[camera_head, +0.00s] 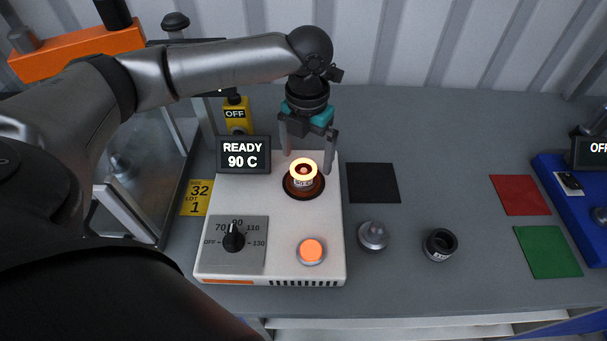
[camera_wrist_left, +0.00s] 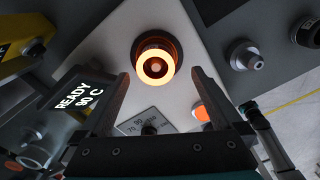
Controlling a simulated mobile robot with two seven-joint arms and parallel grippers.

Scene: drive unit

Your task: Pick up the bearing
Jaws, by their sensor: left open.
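The bearing (camera_head: 304,179) is a ring with a bright glowing top. It sits in the round dark-amber well of the white heater (camera_head: 210,195), whose display (camera_head: 243,155) reads READY 90 C. The bearing also shows in the left wrist view (camera_wrist_left: 144,66), just beyond the fingertips. My left gripper (camera_head: 308,162) is open, pointing down over the well, with one finger on each side above the bearing. In the left wrist view, my left gripper (camera_wrist_left: 158,80) has nothing between its fingers. Its exact height above the bearing is hard to tell.
Right of the heater lie a black pad (camera_head: 373,183), a metal knobbed part (camera_head: 373,236) and a dark hollow cylinder (camera_head: 440,245). Red (camera_head: 519,195) and green (camera_head: 548,252) pads and a blue unit (camera_head: 570,200) are farther right. A yellow OFF box (camera_head: 236,115) stands behind.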

